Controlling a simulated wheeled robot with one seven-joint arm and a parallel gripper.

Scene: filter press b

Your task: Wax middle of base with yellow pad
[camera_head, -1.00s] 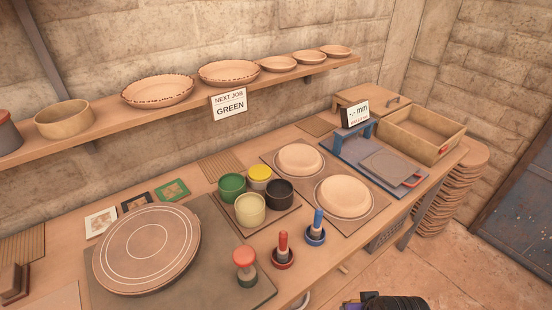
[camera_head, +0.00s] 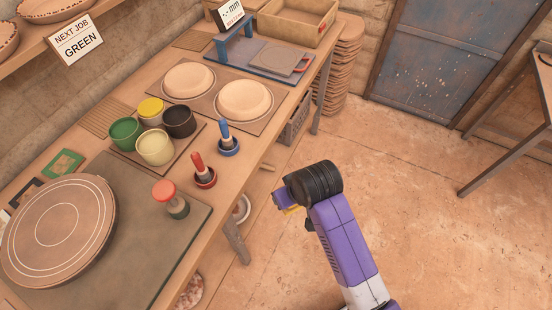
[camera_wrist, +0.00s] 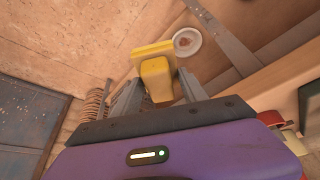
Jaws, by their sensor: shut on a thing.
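In the wrist view the yellow pad (camera_wrist: 153,50) has a flat face and a block-like handle. My gripper (camera_wrist: 157,92) is shut on that handle. In the head view my gripper (camera_head: 284,200) is above the floor, to the right of the bench front, and only a sliver of the yellow pad (camera_head: 293,210) shows. Two pale round clay pieces, apparently bowls set upside down, sit on brown boards on the bench: one farther back (camera_head: 189,77), one nearer (camera_head: 245,99). The pad is apart from both.
A workbench (camera_head: 225,223) holds a round ringed wheel (camera_head: 60,229), several glaze pots (camera_head: 155,147), red-handled (camera_head: 200,166) and blue-handled (camera_head: 226,135) tools, a red-topped piece (camera_head: 168,198) and a blue gauge stand (camera_head: 262,62). A shelf is upper left. Open floor (camera_head: 440,220) lies right.

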